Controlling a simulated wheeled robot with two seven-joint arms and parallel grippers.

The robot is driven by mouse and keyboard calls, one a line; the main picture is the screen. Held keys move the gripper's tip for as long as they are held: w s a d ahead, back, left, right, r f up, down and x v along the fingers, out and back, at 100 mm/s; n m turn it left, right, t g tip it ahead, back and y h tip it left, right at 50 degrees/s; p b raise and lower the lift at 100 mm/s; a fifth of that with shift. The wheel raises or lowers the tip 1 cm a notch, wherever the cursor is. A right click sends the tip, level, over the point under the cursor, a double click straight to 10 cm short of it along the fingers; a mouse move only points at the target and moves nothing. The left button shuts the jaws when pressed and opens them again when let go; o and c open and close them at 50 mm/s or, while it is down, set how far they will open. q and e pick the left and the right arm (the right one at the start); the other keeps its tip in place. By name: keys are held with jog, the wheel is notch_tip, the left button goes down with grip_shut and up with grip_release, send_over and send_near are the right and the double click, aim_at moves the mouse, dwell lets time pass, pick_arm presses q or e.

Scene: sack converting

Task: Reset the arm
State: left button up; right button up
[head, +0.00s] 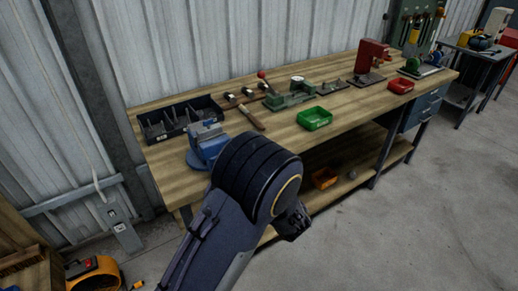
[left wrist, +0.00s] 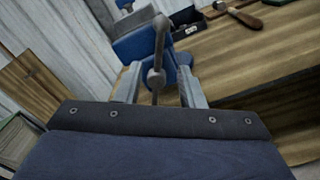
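My left arm reaches up from the bottom of the head view and ends in front of the workbench (head: 225,152); its gripper fingers cannot be made out there. In the left wrist view my left gripper (left wrist: 160,90) has its two pale fingers spread apart. A blue vise (head: 208,142) sits at the bench's near-left corner. It also shows in the left wrist view (left wrist: 138,48), just beyond the fingers, and its grey handle bar appears between them. I see clear gaps on both sides of the bar. My right gripper is not in view.
The bench holds a black divided bin (head: 180,117), hammers (head: 245,112), a green tray (head: 314,118), a red press (head: 371,60) and a red tray (head: 400,86). An orange tray (head: 325,178) is on the lower shelf. The concrete floor at right is clear.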

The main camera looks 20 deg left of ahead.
pick_arm(q)
jog(key=s+a+f+n+g+h, duration=0.1)
jog(key=s+a+n+g+h, duration=0.2)
jog(key=s+a+n+g, duration=0.4)
jog(key=s+a+f+n+g+h, duration=0.15)
jog(key=s+a+n+g, duration=0.25)
jog(key=s+n, duration=0.45)
jog(key=s+d+r+n+t+h, duration=0.2)
jog(key=s+d+n+h, duration=0.3)
jog(key=n, duration=0.4)
jog(key=s+d+r+n+t+h, duration=0.3)
jog(key=s+d+r+n+h, duration=0.2)
jog(key=s+n+h, duration=0.3)
jog(key=shift+s+d+n, duration=0.4)
jog(key=shift+s+n, duration=0.35)
jog(key=shift+s, duration=0.1)
